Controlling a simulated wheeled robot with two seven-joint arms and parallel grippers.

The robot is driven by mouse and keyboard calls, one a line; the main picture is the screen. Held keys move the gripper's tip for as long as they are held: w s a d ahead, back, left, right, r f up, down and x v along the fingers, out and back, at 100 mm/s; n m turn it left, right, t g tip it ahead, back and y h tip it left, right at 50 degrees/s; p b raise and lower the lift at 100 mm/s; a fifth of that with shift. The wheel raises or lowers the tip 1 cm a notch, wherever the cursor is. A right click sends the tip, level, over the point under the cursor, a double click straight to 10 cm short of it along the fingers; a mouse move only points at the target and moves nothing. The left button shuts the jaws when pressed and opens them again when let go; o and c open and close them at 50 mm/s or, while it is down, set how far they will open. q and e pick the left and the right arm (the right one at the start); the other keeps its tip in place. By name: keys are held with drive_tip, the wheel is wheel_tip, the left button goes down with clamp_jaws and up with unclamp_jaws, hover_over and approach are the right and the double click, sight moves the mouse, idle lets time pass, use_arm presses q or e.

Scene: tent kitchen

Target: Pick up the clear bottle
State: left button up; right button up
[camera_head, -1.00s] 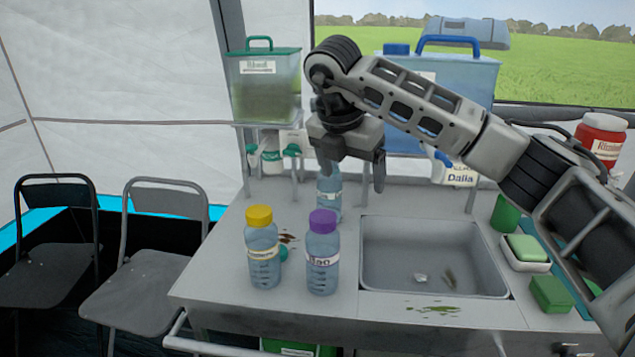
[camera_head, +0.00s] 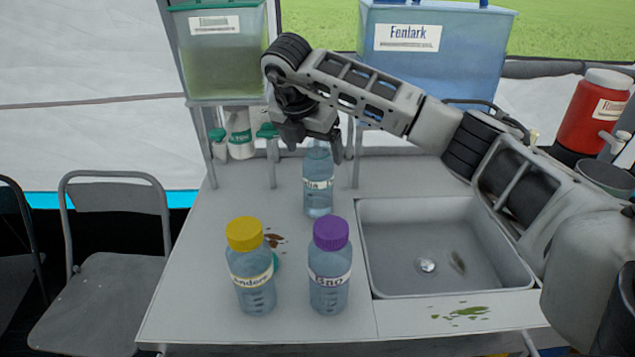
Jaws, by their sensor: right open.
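A clear, bluish bottle (camera_head: 318,190) with a white label stands upright at the back of the counter, left of the sink. Its top is hidden by my right gripper (camera_head: 305,157), which is open and points down at it, with a finger on either side of the bottle's upper part in the picture. I cannot tell whether the fingers touch it. Two more clear bottles stand nearer the front: one with a yellow cap (camera_head: 250,268) and one with a purple cap (camera_head: 329,266). My left gripper is not in view.
A metal sink (camera_head: 440,285) lies right of the bottles. A green-lidded container (camera_head: 222,70) and a blue container (camera_head: 435,75) stand on raised supports behind. A red jug (camera_head: 590,115) is at the right. Brown and green stains (camera_head: 465,313) mark the counter (camera_head: 200,300).

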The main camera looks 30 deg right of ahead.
sight(317, 166)
drive_tip(key=shift+p+x, duration=0.7)
drive_tip(key=shift+x, duration=2.6)
drive_tip(key=shift+w, duration=0.2)
drive_tip(key=c, duration=1.1)
drive_tip(key=shift+c, duration=0.6)
drive_tip(key=shift+a+r, duration=0.15)
drive_tip(key=shift+r, duration=0.05)
